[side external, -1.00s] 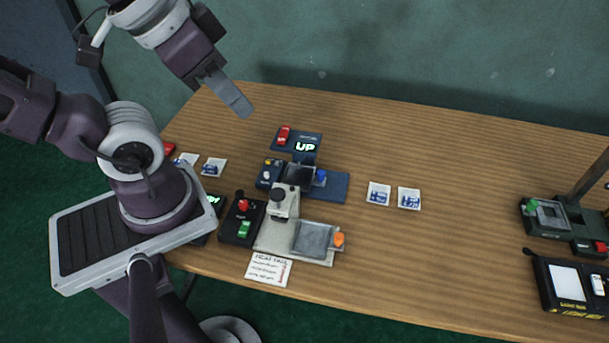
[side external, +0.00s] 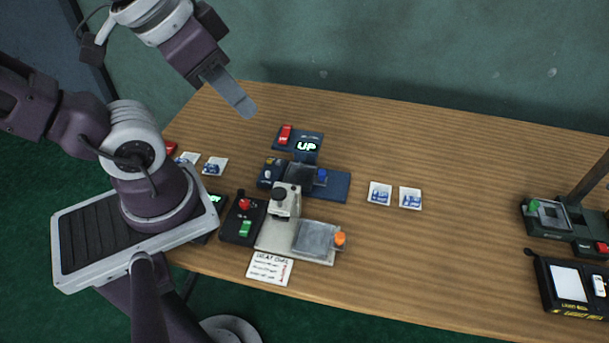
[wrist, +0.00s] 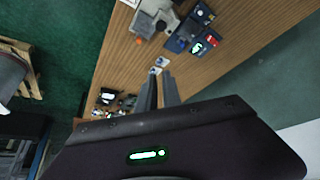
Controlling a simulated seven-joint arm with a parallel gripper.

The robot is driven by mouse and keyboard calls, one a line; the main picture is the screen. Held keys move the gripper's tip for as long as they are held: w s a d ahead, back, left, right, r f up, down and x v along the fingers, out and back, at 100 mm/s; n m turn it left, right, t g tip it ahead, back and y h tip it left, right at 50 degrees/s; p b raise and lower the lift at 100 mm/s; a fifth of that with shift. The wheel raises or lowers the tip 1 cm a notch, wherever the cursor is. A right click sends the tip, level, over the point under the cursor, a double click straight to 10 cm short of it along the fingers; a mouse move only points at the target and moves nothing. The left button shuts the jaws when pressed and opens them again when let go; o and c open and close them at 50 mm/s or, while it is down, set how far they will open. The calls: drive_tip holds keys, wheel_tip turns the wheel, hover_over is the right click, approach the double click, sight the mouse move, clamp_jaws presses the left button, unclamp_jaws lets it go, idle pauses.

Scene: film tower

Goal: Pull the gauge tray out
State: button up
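A beige instrument (side external: 285,201) with a black knob stands on a pale base near the table's front left. A flat grey tray (side external: 313,238) with an orange knob (side external: 340,239) sits on that base, at its right side. It looks like the gauge tray, though no label is readable. The instrument also shows at the top of the wrist view (wrist: 150,18), with the orange knob (wrist: 138,40). My gripper (side external: 247,108) hangs well above the table's back left, apart from everything.
Behind the tray is a blue unit (side external: 335,187) with a blue knob and a lit "UP" sign (side external: 306,146). A black switch box (side external: 241,222) stands to the left. White packets (side external: 380,193) lie right. A dark green station (side external: 548,217) is far right. The middle right is clear.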

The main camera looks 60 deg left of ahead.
drive_tip(key=o, duration=0.5)
drive_tip(key=shift+m+g, duration=0.4)
drive_tip(key=shift+g, duration=0.3)
drive_tip(key=w, duration=0.4)
drive_tip(key=shift+w+a+r, duration=0.2)
drive_tip(key=shift+w+a, duration=0.05)
drive_tip(key=shift+a, duration=0.15)
drive_tip(key=shift+o, duration=0.2)
drive_tip(key=m+g+y, duration=0.3)
drive_tip(key=m+g, duration=0.3)
drive_tip(key=g, duration=0.1)
hover_over(323, 171)
drive_tip(key=w+d, duration=0.2)
wheel_tip(323, 171, down, 25)
drive_tip(key=shift+g, duration=0.4)
drive_tip(key=x, duration=0.6)
drive_tip(key=w+x, duration=0.1)
drive_tip(key=x, duration=0.2)
drive_tip(key=shift+d+f, duration=0.3)
drive_tip(key=shift+f, duration=0.1)
drive_tip(key=shift+c, duration=0.4)
clamp_jaws()
drive_tip(key=shift+r, duration=0.1)
